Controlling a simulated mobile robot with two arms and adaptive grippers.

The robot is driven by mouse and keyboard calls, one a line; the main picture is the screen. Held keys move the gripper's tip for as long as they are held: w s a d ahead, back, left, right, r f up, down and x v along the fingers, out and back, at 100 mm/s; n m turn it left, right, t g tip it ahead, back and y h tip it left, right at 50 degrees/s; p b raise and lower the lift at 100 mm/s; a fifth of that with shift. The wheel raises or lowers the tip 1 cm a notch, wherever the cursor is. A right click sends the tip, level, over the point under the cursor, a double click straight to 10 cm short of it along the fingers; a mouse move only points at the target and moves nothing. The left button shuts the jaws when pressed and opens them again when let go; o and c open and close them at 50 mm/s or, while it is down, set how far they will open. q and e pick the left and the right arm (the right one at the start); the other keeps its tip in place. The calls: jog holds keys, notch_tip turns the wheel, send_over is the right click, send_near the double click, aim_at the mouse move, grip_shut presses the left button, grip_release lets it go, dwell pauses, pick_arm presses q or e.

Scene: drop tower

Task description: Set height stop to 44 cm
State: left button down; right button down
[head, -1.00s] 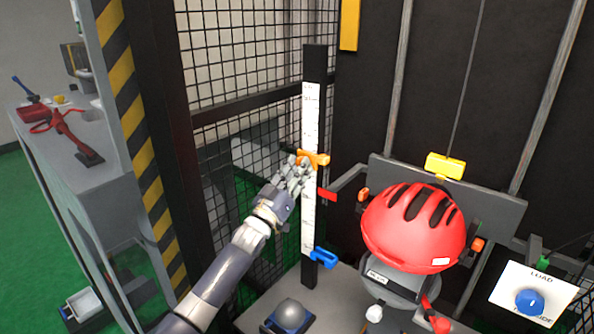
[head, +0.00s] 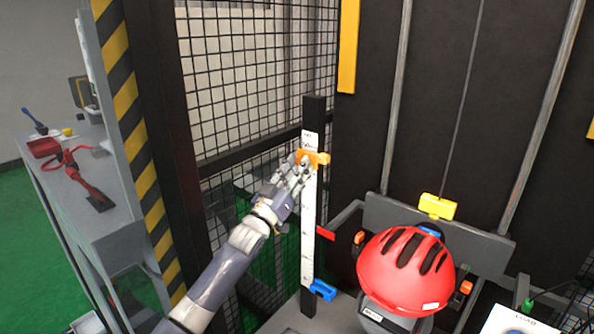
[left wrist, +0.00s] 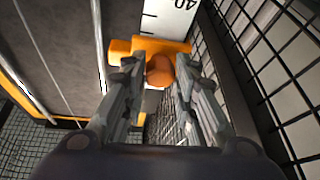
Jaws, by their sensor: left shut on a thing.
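A white scale (head: 309,215) with dark marks runs up a black post. An orange height stop (head: 318,158) sits on it near its top end. My left gripper (head: 300,165) is shut on the stop's round orange knob. In the left wrist view the knob (left wrist: 160,70) is between the two fingers, and the orange stop (left wrist: 150,47) crosses the scale. An upside-down "40" shows on the scale (left wrist: 170,16) there, just beyond the stop. The stop's exact reading cannot be told. My right gripper is not in view.
A blue clamp (head: 322,290) sits low on the post, and a red pointer (head: 326,233) stands beside the scale. A red helmet (head: 405,272) hangs on the carriage to the right. Wire mesh (head: 240,90) stands behind my left arm. A side bench (head: 95,215) is at left.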

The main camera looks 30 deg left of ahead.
pick_arm(q)
jog(key=c, duration=1.2)
grip_release()
jog(key=shift+c, duration=0.2)
jog(key=v, duration=1.2)
